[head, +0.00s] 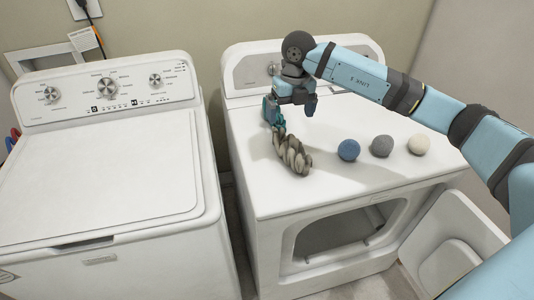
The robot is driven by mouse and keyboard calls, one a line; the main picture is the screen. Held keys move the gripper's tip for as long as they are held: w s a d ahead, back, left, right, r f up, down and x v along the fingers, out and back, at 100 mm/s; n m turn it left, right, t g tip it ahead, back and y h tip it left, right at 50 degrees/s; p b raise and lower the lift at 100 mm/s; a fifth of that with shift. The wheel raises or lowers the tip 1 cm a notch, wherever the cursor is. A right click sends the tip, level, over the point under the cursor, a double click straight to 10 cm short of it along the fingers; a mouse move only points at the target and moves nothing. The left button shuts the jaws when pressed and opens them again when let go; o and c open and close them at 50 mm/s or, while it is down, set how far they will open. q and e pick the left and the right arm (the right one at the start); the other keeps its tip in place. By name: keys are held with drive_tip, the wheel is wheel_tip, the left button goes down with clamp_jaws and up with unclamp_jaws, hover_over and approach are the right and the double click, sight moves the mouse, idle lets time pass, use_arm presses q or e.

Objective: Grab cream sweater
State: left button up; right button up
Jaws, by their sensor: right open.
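A cream and dark grey, braided-looking bundle (292,155) lies on the top of the right-hand machine, left of the wool balls. It is the only cloth-like thing in view; I cannot tell surely whether it is the cream sweater. My right gripper (291,108) is open above and just behind the bundle, pointing down. One teal finger is close to the bundle's upper end; whether they touch is unclear. My left gripper is not in view.
A blue ball (348,150), a grey ball (382,146) and a cream ball (419,144) sit right of the bundle on the dryer (262,200). Its front door (450,235) hangs open. A closed washer (100,180) stands left, across a narrow gap.

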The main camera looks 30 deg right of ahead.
sight(291, 139)
drive_tip(key=shift+h, duration=0.4)
drive_tip(key=f, duration=0.2)
drive_tip(key=d+f, duration=0.1)
drive_tip(key=f, duration=0.4)
drive_tip(key=shift+w+d+f+p, duration=0.1)
drive_tip(key=shift+w+d+p, duration=0.1)
drive_tip(key=shift+w+p, duration=0.1)
drive_tip(key=shift+s+a+f+p, duration=0.1)
drive_tip(key=shift+f+p, duration=0.15)
drive_tip(key=shift+f, duration=1.2)
drive_tip(key=shift+s+a+f+p, duration=0.1)
drive_tip(key=shift+f+p, duration=0.15)
drive_tip(key=shift+f, duration=1.15)
drive_tip(key=shift+f, duration=0.25)
drive_tip(key=shift+c, duration=0.5)
drive_tip(key=c, duration=1.1)
drive_tip(key=shift+c, duration=0.6)
drive_tip(key=shift+r, duration=0.2)
